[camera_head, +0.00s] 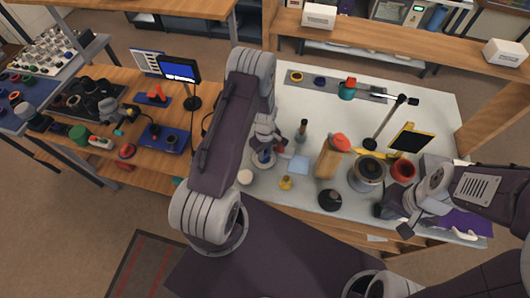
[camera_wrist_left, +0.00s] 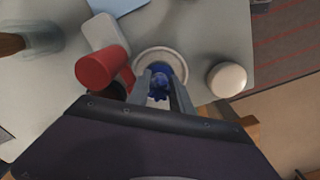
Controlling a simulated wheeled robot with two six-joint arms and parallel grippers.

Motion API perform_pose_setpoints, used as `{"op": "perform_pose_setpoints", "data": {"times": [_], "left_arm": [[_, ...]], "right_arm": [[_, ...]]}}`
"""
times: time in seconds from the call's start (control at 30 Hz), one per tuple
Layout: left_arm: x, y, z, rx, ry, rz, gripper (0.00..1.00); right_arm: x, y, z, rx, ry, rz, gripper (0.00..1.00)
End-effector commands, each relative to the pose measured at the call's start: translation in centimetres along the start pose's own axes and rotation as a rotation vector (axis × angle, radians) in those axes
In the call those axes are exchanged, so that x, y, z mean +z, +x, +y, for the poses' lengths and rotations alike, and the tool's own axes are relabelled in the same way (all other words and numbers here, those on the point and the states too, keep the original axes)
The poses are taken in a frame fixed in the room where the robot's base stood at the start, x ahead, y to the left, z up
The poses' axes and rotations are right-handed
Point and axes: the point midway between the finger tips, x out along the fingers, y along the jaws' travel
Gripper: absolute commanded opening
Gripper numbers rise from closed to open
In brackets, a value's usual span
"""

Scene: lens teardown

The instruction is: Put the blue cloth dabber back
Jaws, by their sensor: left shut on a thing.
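The blue cloth dabber (camera_wrist_left: 160,80) is between the fingers of my left gripper (camera_wrist_left: 161,92), which is shut on it. A round pale dish (camera_wrist_left: 178,57) lies directly below or around the dabber; I cannot tell whether they touch. In the head view my left gripper (camera_head: 264,146) points down over this dish (camera_head: 264,163) at the table's left part, and the arm hides part of the area. My right gripper (camera_head: 396,220) is at the right front of the table; its fingers are too unclear to tell their state.
In the head view, a light blue square (camera_head: 299,164), small yellow thing (camera_head: 286,183) and dark disc (camera_head: 330,199) lie nearby.

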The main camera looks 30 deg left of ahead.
Motion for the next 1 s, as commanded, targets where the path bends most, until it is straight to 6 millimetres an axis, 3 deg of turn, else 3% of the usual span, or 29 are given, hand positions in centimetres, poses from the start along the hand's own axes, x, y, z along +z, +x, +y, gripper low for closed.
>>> {"op": "perform_pose_setpoints", "data": {"times": [0.07,0.1,0.4,0.57,1.0], "left_arm": [[0.0,0.4,0.0,0.0,0.0,0.0,0.0],[0.0,0.3,0.0,0.0,0.0,0.0,0.34],[0.0,0.2,0.0,0.0,0.0,0.0,0.35],[0.0,-0.9,0.1,0.001,0.0,0.001,0.35],[0.0,-10.1,0.1,0.004,0.0,0.002,0.35]], "right_arm": [[0.0,0.4,0.0,0.0,0.0,0.0,0.0],[0.0,0.3,0.0,0.0,0.0,0.0,0.0],[0.0,0.2,0.0,0.0,0.0,0.0,0.0],[0.0,0.1,0.0,0.0,0.0,0.0,0.0],[0.1,1.2,0.0,0.0,0.0,0.0,0.0]]}}
